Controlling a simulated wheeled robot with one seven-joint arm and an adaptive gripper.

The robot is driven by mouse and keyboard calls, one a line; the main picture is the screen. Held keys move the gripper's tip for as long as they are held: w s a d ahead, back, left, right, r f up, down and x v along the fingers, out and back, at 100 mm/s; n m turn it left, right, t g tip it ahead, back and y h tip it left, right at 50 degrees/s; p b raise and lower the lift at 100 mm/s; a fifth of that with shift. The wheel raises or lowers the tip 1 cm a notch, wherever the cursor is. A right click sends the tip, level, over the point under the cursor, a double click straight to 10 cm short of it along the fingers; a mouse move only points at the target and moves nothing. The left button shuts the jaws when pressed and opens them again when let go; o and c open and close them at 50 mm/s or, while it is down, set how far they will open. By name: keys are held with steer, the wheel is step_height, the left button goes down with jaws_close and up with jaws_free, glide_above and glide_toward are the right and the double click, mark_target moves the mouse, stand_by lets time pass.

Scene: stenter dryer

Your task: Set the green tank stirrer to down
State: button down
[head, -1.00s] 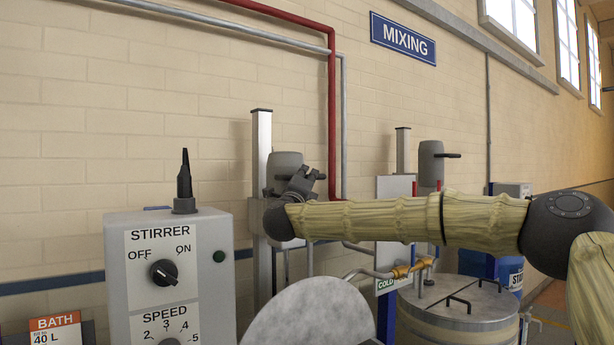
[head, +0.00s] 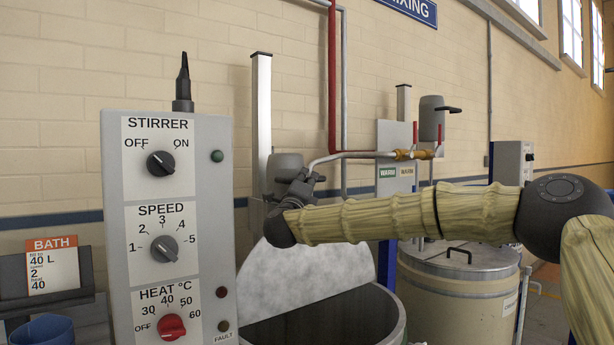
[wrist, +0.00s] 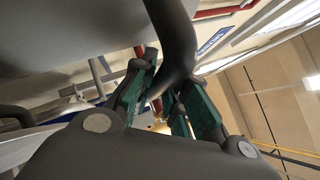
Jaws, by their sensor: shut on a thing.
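The stirrer's grey motor head (head: 287,166) sits on a pale upright post (head: 262,100) behind the control box, well below the post's top. My gripper (head: 300,187) is at the head's front right. In the wrist view my gripper's green-padded fingers (wrist: 168,100) are closed around a dark curved handle bar (wrist: 176,40). Below stands a grey open tank (head: 392,318) with a raised half lid (head: 310,268). The stirrer's shaft and lower end are hidden behind my arm and the lid.
A control box (head: 118,220) stands at the front left with stirrer, speed and heat knobs. A second stirrer head (head: 431,118) stands high over a closed tank (head: 455,300) at right. Pipes with a brass valve (head: 410,154) run behind my arm.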

steer(key=shift+a+f+b, duration=0.15)
steer(key=shift+f+b, duration=0.65)
steer(key=shift+f, duration=1.25)
steer(key=c, duration=1.4)
jaws_free()
steer(key=shift+s+r, duration=0.1)
steer(key=shift+r, duration=0.1)
steer(key=v, duration=1.2)
steer(key=shift+f, duration=0.1)
